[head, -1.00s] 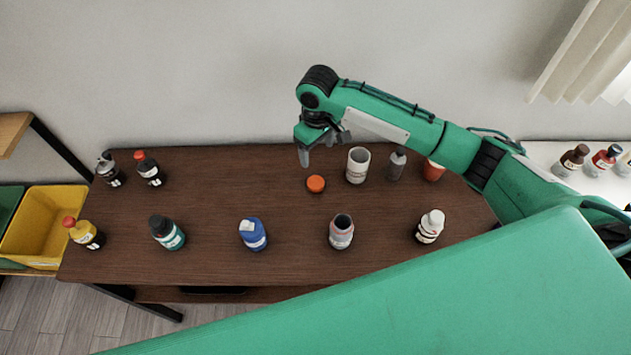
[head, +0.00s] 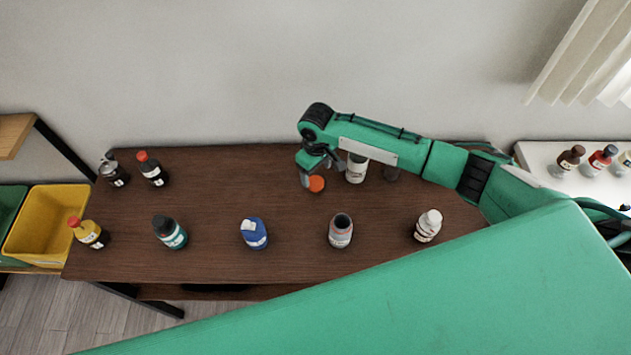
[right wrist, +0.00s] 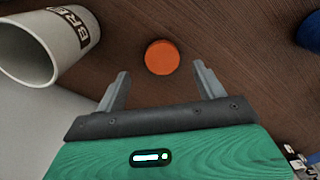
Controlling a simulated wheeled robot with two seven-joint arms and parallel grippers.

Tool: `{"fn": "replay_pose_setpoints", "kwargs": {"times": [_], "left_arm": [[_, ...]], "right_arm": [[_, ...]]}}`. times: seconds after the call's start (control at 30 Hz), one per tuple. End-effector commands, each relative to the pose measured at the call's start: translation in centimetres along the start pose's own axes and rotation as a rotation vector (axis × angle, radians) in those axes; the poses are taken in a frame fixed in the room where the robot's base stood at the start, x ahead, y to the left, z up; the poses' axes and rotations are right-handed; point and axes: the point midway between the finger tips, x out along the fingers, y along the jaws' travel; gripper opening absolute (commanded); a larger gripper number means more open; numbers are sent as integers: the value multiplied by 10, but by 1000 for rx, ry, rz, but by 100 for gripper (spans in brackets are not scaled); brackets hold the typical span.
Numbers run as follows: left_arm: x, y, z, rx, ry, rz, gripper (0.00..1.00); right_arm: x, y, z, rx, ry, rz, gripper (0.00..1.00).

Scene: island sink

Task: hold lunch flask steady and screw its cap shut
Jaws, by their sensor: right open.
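An orange, round cap (head: 317,183) lies on the dark wooden table, just right of my right gripper (head: 306,181) in the head view. In the right wrist view the cap (right wrist: 162,57) shows just beyond the spread, empty fingers (right wrist: 161,80). An open pale cylinder (head: 356,168) stands upright right of the cap; in the right wrist view this cylinder (right wrist: 38,50) shows a label reading "BRE". A pinkish-grey bottle (head: 341,232) with a dark open mouth stands nearer the front. I cannot tell which of these is the lunch flask. My left gripper is not in view.
Several bottles stand along the front, including teal (head: 170,233), blue (head: 254,234) and white (head: 428,226) ones. A yellow bin (head: 45,225) is at the left.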

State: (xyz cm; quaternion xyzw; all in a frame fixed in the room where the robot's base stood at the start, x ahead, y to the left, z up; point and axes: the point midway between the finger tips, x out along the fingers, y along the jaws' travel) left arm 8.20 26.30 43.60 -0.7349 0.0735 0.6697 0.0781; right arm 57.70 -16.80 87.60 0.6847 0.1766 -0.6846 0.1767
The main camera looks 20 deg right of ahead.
Motion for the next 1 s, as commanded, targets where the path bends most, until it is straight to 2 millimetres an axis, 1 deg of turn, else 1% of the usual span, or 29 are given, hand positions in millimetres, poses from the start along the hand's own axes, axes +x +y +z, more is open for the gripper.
{"fn": "replay_pose_setpoints", "kwargs": {"times": [0.03,0.13,0.2,0.3,0.43,0.7,0.73,0.87,0.9,0.97,1.0], "left_arm": [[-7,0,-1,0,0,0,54],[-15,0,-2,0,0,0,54],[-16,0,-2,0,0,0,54],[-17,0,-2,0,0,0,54],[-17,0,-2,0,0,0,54],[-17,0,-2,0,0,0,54],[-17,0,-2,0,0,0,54],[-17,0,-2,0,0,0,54],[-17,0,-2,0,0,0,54],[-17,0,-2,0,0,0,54],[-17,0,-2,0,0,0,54]], "right_arm": [[4,-2,0,0,-3,-1,71],[18,-4,-1,1,-4,-1,71],[29,-3,0,1,-4,0,71],[39,-4,-1,1,-2,0,71],[44,-4,-1,-1,0,0,71],[44,-3,-1,-1,0,0,71],[44,-3,-1,-1,0,0,69],[44,-3,-1,-1,0,0,43],[44,-3,-1,-1,0,0,36],[44,-3,-1,-1,0,0,24],[44,-3,-1,-1,0,0,24]]}}
